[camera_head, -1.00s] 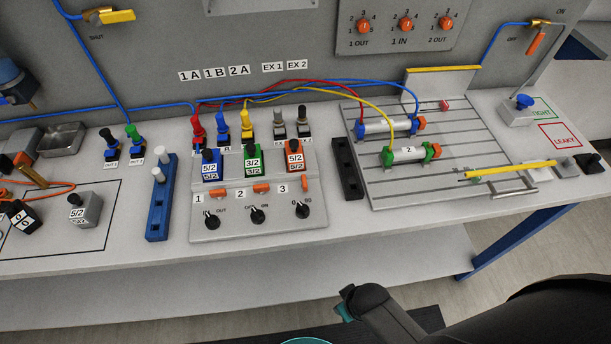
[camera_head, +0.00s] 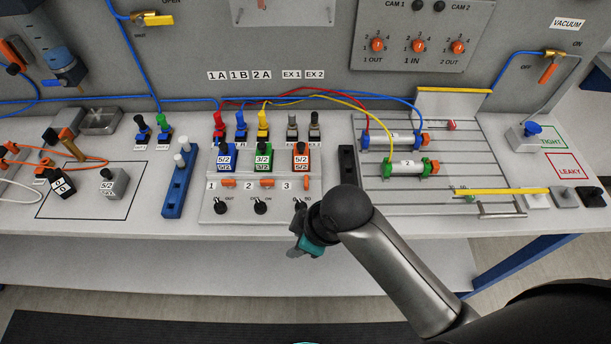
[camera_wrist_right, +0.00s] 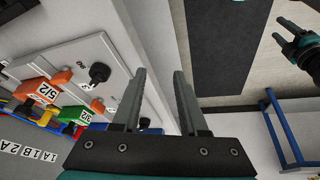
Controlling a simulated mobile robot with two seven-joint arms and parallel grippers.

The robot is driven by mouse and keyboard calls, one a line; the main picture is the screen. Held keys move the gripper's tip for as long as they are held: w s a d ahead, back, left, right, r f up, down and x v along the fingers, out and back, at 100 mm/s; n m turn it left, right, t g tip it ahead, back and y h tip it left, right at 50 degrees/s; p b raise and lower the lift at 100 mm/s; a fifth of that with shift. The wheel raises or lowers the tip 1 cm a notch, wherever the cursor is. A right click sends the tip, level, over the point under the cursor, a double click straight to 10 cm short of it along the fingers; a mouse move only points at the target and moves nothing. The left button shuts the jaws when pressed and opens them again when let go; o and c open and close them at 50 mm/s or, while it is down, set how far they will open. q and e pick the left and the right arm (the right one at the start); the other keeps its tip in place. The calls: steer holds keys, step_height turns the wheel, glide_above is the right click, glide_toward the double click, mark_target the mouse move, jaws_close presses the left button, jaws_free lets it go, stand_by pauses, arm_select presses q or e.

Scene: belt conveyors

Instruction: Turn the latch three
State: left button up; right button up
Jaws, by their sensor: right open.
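Latch three (camera_head: 306,184) is a small orange bar beside the label 3 on the light grey valve panel. It stands upright in the head view, while latch one (camera_head: 228,183) and latch two (camera_head: 266,182) lie level. My right gripper (camera_head: 299,226) is just in front of the panel's front edge, below latch three and apart from it, and partly covers the black knob beneath. In the right wrist view, my right gripper (camera_wrist_right: 157,78) is open and empty, with latch three (camera_wrist_right: 60,77) off to its left. My left gripper (camera_wrist_right: 290,38) shows at that view's top right, fingers apart.
Black knobs (camera_head: 260,206) line the panel's front below the latches. Blue, green and orange valve blocks (camera_head: 301,160) stand behind. A blue rail (camera_head: 177,186) is at left; a slotted plate with two cylinders (camera_head: 407,168) is at right.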

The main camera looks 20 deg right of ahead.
steer(key=w+a+r+n, duration=0.1)
steer(key=n, duration=0.1)
steer(key=w+a+r+n, duration=0.1)
steer(key=w+n, duration=0.1)
steer(key=w+a+r+n+g, duration=0.1)
steer(key=n, duration=0.2)
steer(key=shift+w+r+y, duration=0.2)
steer(key=shift+w+y, duration=0.05)
steer(key=shift+y, duration=0.05)
step_height(320, 180, up, 2)
steer(key=w+n, duration=0.2)
steer(key=n, duration=0.2)
step_height(320, 180, up, 10)
steer(key=n+g+h, duration=0.2)
steer(key=n+h, duration=0.2)
steer(key=n, duration=0.7)
glide_above(306, 181)
step_height(306, 181, down, 15)
steer(key=shift+f, duration=0.1)
jaws_close()
